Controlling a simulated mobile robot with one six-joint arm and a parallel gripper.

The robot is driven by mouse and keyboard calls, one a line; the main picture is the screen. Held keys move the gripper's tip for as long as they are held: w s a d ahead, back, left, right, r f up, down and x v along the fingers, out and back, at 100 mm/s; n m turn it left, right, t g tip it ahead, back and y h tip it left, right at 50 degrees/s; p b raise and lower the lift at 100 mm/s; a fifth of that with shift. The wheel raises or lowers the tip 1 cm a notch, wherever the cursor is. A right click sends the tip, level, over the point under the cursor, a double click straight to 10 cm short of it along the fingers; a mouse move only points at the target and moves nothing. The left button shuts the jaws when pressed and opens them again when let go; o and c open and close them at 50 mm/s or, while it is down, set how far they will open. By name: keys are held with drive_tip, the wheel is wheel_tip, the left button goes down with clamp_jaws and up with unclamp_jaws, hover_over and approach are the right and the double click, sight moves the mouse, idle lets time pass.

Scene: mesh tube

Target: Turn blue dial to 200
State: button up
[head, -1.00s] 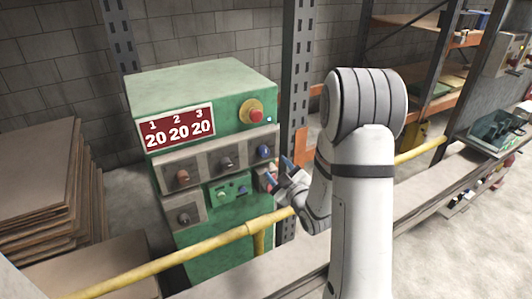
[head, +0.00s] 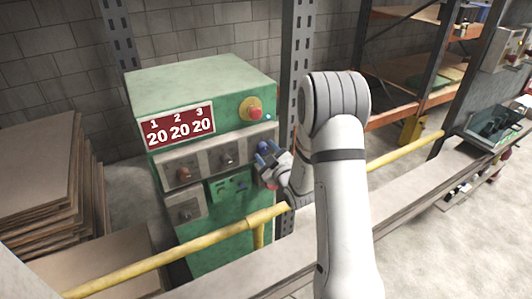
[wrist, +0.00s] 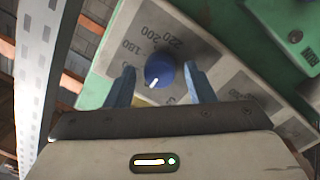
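The blue dial (wrist: 159,72) sits on a grey plate (wrist: 185,45) marked 180, 200 and 220. Its white pointer line points to the lower left in the wrist view, away from the 200 mark. My gripper (wrist: 160,84) is open, with one blue finger on each side of the dial and a visible gap to each. In the head view my gripper (head: 268,155) is at the right end of the green machine's upper dial row and largely hides the blue dial. The red display (head: 178,128) reads 20 under 1, 2 and 3.
The green machine (head: 205,80) also carries a red-and-yellow button (head: 251,108) above the dial, a brown dial (head: 184,174) and a black dial (head: 226,159). A yellow rail (head: 190,245) runs in front. A grey metal post (wrist: 40,80) stands close on the left in the wrist view.

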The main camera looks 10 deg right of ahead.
drive_tip(key=c, duration=0.9)
drive_tip(key=shift+o, duration=0.2)
